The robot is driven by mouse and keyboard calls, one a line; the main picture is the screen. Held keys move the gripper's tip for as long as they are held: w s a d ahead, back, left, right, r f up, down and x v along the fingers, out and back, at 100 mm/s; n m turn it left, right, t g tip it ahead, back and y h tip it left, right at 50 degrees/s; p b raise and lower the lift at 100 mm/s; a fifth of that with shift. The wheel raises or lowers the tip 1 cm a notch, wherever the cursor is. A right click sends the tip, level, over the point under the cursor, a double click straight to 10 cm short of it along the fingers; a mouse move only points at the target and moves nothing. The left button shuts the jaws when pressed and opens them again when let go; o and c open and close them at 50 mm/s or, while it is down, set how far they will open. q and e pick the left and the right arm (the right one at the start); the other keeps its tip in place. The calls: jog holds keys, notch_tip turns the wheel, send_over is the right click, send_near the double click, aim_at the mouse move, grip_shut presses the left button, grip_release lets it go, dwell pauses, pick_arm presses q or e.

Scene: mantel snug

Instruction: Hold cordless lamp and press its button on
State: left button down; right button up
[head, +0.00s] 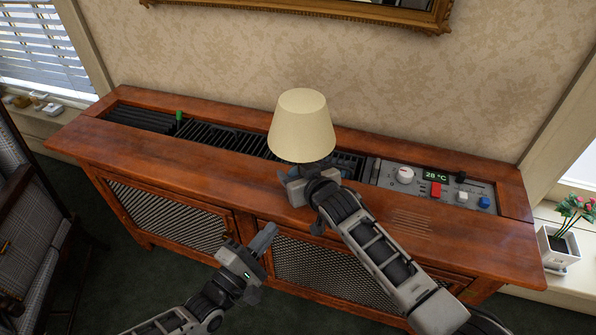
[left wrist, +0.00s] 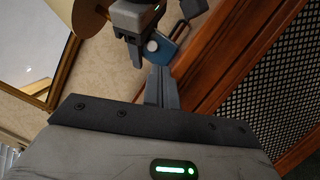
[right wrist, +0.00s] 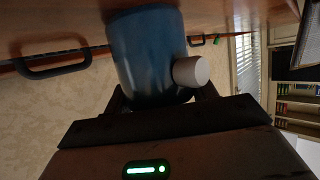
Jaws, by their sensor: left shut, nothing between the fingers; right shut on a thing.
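The cordless lamp has a cream shade (head: 302,125), and its blue body (right wrist: 145,50) fills the middle of the right wrist view. My right gripper (head: 297,184) is shut on the lamp's body, below the shade, over the cabinet top. A round white button (right wrist: 191,71) sticks out from the body; it also shows in the left wrist view (left wrist: 152,46). My left gripper (head: 266,238) is shut and empty, lower and in front of the cabinet. In the left wrist view its fingertips (left wrist: 160,72) point toward the blue body and look apart from the button. The shade shows no clear glow.
The wooden cabinet (head: 190,155) has dark slatted grilles and mesh doors. A control panel (head: 440,185) with knobs and a display reading 28 °C is at its right. A potted plant (head: 560,245) stands far right, a chair (head: 35,215) far left.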

pick_arm(q)
jog(key=s+r+m+g+y, duration=0.2)
jog(key=s+r+m+g, duration=0.2)
jog(key=m+g, duration=0.4)
jog(key=shift+n+g, duration=0.6)
jog(key=shift+n, duration=0.1)
jog(key=shift+w+d+f, duration=0.1)
jog(key=shift+w+d, duration=0.4)
jog(key=shift+w, duration=0.85)
jog(key=shift+w+d, duration=0.55)
jog(key=shift+w, duration=0.8)
jog(key=shift+w+d+f, duration=0.1)
jog(key=shift+w+d, duration=0.4)
jog(key=shift+w, duration=0.85)
jog(key=shift+w, duration=0.1)
jog(key=shift+w+d, duration=0.15)
jog(key=shift+w, duration=0.15)
